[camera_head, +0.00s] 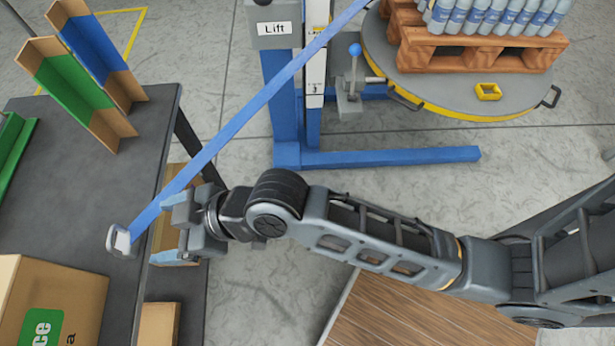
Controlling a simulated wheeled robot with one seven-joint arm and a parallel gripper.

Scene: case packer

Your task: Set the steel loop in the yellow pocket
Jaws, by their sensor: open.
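The steel loop (119,241) is a small grey metal ring at the lower end of a long blue strap (245,118). It lies by the right edge of the dark table at left. My gripper (168,230) is open and empty, a little to the right of the loop and apart from it. The strap passes close by the upper finger; I cannot tell if they touch. The yellow pocket (488,92) is a small open-topped block on the grey round turntable (440,90) at upper right, in front of the pallet.
A blue lift (283,90) stands at top centre, with a blue-knobbed lever (354,50). Bottles (490,15) stand on a wooden pallet (475,45). The dark table (70,205) bears a carton (50,305) and green and blue angled boards (75,90). Open floor lies between.

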